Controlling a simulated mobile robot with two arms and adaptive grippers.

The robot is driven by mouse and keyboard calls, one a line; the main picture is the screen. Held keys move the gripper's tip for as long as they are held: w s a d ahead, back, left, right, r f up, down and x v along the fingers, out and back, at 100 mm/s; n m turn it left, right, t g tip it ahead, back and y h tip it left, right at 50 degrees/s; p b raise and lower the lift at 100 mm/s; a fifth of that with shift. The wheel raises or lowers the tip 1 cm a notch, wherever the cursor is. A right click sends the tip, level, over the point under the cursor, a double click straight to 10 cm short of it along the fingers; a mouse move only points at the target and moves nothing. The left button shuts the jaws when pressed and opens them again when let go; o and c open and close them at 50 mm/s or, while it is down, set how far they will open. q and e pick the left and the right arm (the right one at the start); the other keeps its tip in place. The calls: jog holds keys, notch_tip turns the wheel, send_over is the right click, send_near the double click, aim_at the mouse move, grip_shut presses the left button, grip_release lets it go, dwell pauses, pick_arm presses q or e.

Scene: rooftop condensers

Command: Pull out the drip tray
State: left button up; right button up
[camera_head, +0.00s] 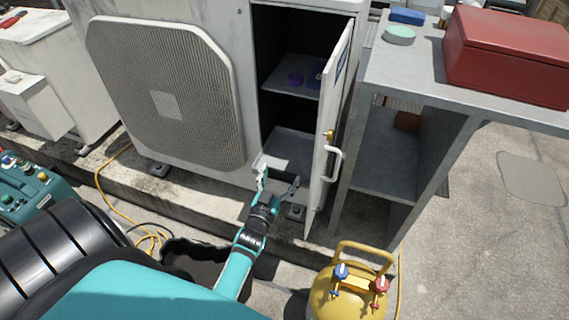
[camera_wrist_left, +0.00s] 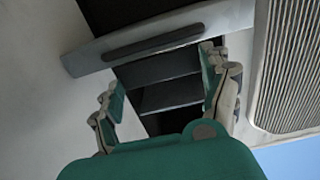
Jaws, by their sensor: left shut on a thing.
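The grey drip tray (camera_head: 290,147) lies low in the open compartment of the white condenser unit (camera_head: 228,45). My left gripper (camera_head: 278,182) is at the tray's front, low in the door opening, with its fingers spread across the width of the part it holds. The left wrist view shows the two green-padded fingers (camera_wrist_left: 166,90) on either side of a dark stepped part, below a pale panel with a dark bar (camera_wrist_left: 153,40). The fingers hide part of the tray's front. My right gripper is not in view.
The open cabinet door (camera_head: 331,135) stands right of the opening, beside a grey shelf stand (camera_head: 388,175) with a red box (camera_head: 508,55) on top. A yellow gas cylinder (camera_head: 345,295) stands in front. A black tub (camera_head: 195,262) and yellow hose (camera_head: 100,200) lie left of my arm.

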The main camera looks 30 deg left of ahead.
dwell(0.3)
pick_arm(q)
jog(key=o, duration=1.6)
jog(key=v, duration=0.7)
jog(key=shift+s+d, duration=0.15)
jog(key=shift+s, duration=0.05)
